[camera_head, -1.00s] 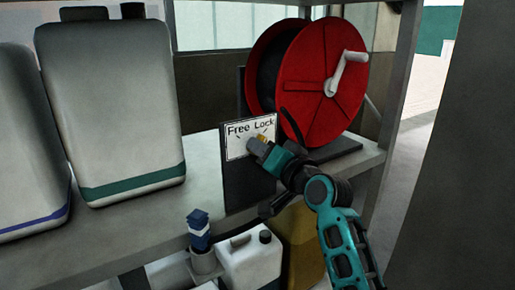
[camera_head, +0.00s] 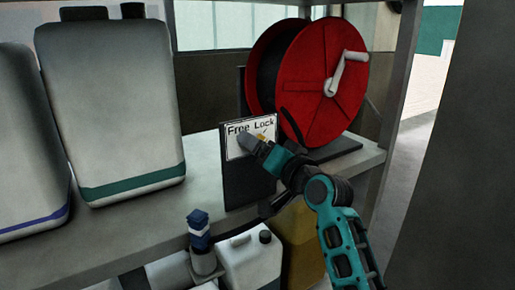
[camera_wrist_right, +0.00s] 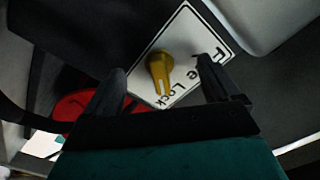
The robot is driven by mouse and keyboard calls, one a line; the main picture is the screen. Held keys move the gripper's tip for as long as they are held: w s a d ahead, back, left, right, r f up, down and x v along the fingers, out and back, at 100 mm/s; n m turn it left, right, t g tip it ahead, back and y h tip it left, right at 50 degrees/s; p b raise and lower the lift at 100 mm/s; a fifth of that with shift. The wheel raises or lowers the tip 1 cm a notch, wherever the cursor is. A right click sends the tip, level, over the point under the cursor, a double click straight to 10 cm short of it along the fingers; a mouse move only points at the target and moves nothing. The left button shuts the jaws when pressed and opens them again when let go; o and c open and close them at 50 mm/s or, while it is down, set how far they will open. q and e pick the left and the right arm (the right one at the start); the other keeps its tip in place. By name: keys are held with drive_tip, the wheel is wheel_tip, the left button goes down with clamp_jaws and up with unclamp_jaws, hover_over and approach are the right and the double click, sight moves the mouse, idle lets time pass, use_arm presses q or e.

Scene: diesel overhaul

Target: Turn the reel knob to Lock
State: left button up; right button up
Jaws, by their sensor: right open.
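The yellow reel knob (camera_wrist_right: 160,72) sits on a white label (camera_wrist_right: 183,50) reading Free and Lock. In the right wrist view the knob's narrow end points toward the word Lock. In the head view the label (camera_head: 238,147) is on a dark upright plate, and the knob is mostly hidden behind my right gripper (camera_head: 258,142). That gripper is open, with its two fingers (camera_wrist_right: 162,68) on either side of the knob in the right wrist view; I see no clear contact. My left gripper is not in view.
The red hose reel (camera_head: 323,85) with a white crank (camera_head: 346,70) stands right behind the plate on a grey shelf (camera_head: 130,222). Large white canisters (camera_head: 115,110) fill the left. A smaller white container (camera_head: 250,262) and a blue-topped item (camera_head: 199,225) are below.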

drive_tip(key=v, duration=0.7)
drive_tip(key=s+d+f+h, duration=0.1)
drive_tip(key=d+f+h, duration=0.1)
drive_tip(key=f, duration=0.4)
drive_tip(key=s+d+f+h, duration=0.1)
drive_tip(key=d+f, duration=0.2)
drive_tip(key=f, duration=0.3)
drive_tip(key=s+d+f+n+g+h, duration=0.1)
drive_tip(key=s+d+f, duration=0.4)
drive_tip(key=s+f, duration=0.6)
drive_tip(key=s+d+f+n+g+h, duration=0.2)
drive_tip(key=s+d+f+h, duration=0.2)
drive_tip(key=s+f, duration=0.7)
wheel_tip(320, 180, down, 2)
drive_tip(key=shift+s+d+f+g+h, duration=0.2)
drive_tip(key=shift+s+d+g+h, duration=0.15)
drive_tip(key=shift+d, duration=0.7)
